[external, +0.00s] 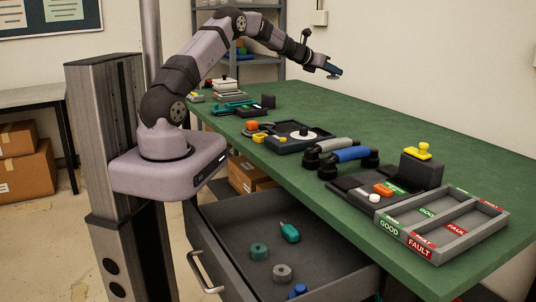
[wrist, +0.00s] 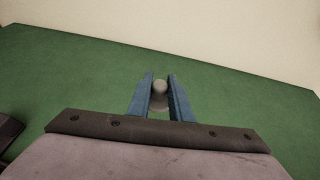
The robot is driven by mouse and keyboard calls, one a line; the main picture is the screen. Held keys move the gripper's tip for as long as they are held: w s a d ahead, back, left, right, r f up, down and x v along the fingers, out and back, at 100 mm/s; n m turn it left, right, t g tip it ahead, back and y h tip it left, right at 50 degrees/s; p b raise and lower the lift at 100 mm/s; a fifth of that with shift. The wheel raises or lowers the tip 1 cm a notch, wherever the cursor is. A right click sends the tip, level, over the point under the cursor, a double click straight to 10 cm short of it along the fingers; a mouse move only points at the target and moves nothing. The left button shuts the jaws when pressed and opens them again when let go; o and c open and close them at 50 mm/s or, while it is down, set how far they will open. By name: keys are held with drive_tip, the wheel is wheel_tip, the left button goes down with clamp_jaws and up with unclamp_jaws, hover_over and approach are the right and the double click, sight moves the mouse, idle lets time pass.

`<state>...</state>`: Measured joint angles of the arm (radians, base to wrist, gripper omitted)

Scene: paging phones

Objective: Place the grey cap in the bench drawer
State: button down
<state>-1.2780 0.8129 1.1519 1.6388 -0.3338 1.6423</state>
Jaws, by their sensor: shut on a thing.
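My gripper (external: 334,70) is raised above the far part of the green bench. In the wrist view, its two blue fingers (wrist: 160,98) are shut on a small grey cap with a rounded top (wrist: 159,88). In the external view the cap is mostly hidden by the fingers. The bench drawer (external: 330,270) is pulled open below the bench's front edge, well away from my gripper. Inside it lie a green ring-like piece (external: 258,251), a grey round piece (external: 282,272), a teal piece (external: 290,232) and a blue piece (external: 297,291).
A tray marked GOOD and FAULT (external: 439,257) stands at the near right of the bench. Beside it, a dark block (external: 424,172) bears a yellow cap (external: 418,151). Two handsets (external: 350,154) and a dark tray (external: 284,146) lie farther back. The bench beneath my gripper is clear.

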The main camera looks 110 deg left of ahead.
sight(330, 77)
wheel_tip(330, 77, up, 8)
drive_tip(key=p, duration=0.3)
drive_tip(key=shift+r+p, duration=0.15)
drive_tip(key=shift+p, duration=0.25)
wheel_tip(330, 77, down, 12)
drive_tip(key=b, duration=0.6)
drive_tip(key=shift+r, duration=0.15)
drive_tip(key=shift+r, duration=0.1)
wheel_tip(330, 77, up, 10)
drive_tip(key=p, duration=0.5)
drive_tip(key=shift+r, duration=0.15)
wheel_tip(330, 77, down, 3)
drive_tip(key=shift+f+b, duration=0.15)
drive_tip(key=shift+b, duration=0.65)
drive_tip(key=shift+f, duration=0.2)
